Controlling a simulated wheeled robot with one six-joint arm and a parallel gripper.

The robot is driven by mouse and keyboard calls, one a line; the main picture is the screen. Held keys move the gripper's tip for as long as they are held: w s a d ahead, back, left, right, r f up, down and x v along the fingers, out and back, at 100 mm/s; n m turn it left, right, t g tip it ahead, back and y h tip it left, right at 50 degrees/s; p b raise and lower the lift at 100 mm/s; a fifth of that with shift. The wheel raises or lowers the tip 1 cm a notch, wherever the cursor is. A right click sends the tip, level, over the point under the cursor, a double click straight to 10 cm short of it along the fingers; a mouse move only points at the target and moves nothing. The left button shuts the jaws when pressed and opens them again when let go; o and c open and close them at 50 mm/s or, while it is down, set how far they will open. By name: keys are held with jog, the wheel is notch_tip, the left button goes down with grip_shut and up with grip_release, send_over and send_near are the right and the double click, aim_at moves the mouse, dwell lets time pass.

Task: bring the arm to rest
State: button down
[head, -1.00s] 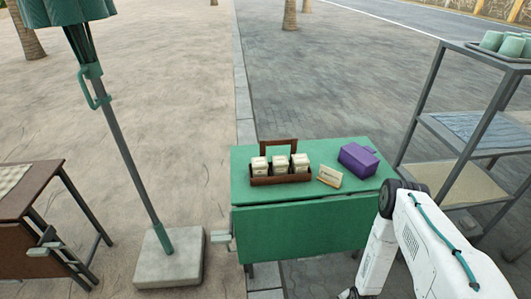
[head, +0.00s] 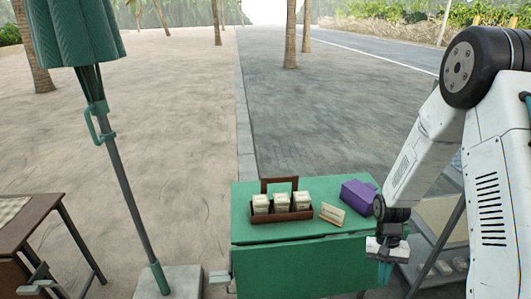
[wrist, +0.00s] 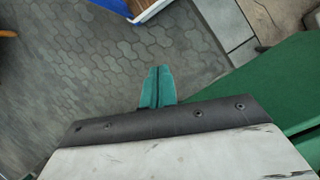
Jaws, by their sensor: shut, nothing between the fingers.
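My gripper (head: 385,270) hangs at the front right of the green table (head: 300,232), its fingers pointing down. In the wrist view my gripper (wrist: 158,88) shows its green fingers shut together with nothing between them. Paving lies below the fingertips, and the green table side (wrist: 285,90) is to the right of them. My white arm is folded upright at the right of the head view, with its forearm sloping down to the gripper.
On the table stand a brown carrier (head: 283,212) with white boxes, a small sign (head: 332,214) and a purple box (head: 358,194). A shelf rack (head: 440,225) is partly hidden behind my arm. A parasol pole (head: 130,190) and brown table (head: 35,220) stand left.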

jog(key=s+a+r+n+t, duration=0.1)
jog(key=s+a+r+t, duration=0.1)
jog(key=s+r, duration=0.5)
jog(key=s+a+r+n+t, duration=0.1)
jog(key=s+a+r, duration=0.2)
jog(key=r, duration=1.4)
jog(key=s+a+r+n+t, duration=0.2)
jog(key=s+r, duration=0.9)
jog(key=r, duration=0.1)
jog(key=shift+a+t, duration=0.3)
